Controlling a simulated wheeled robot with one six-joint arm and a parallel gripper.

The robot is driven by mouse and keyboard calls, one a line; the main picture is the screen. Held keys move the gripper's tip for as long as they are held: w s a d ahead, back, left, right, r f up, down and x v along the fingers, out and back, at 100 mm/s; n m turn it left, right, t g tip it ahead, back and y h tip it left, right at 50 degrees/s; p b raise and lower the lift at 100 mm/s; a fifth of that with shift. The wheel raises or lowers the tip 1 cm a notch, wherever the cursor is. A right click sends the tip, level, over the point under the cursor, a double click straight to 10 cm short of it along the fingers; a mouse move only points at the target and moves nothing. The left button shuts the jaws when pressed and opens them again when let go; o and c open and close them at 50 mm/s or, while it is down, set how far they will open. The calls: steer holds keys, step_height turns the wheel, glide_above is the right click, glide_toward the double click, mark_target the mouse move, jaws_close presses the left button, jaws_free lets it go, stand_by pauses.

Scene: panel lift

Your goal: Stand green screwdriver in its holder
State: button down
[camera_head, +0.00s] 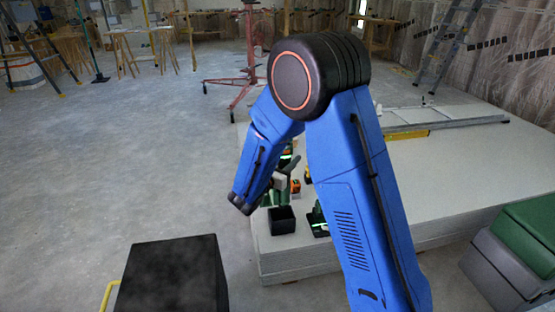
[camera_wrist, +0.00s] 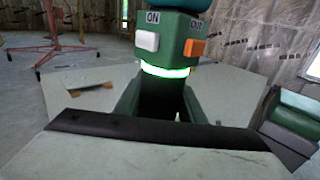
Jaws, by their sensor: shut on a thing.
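The green screwdriver (camera_wrist: 165,52) fills the upper middle of the wrist view. It has a white ON button, an orange OUT button and a glowing white ring; its top is cut off. A glowing green part also shows beside my arm in the head view. My gripper (camera_head: 279,182) is mostly hidden behind my blue arm there, above the panel stack. It is shut on the screwdriver, which looks roughly upright. A small black open box (camera_head: 283,220), seemingly the holder, stands below it near the stack's front left corner. The screwdriver's lower end is not clear.
The pale panel stack (camera_head: 450,165) spreads right, partly covered by my arm. A large black box (camera_head: 172,275) stands front left; green and grey cases (camera_head: 520,245) stand front right. Floor at left is clear.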

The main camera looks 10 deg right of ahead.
steer(key=shift+d+f, duration=0.1)
steer(key=shift+f, duration=2.3)
steer(key=shift+s+f, duration=0.1)
steer(key=shift+f, duration=0.1)
steer(key=shift+f, duration=2.75)
stand_by(1.8)
steer(key=shift+c, duration=1.4)
jaws_free()
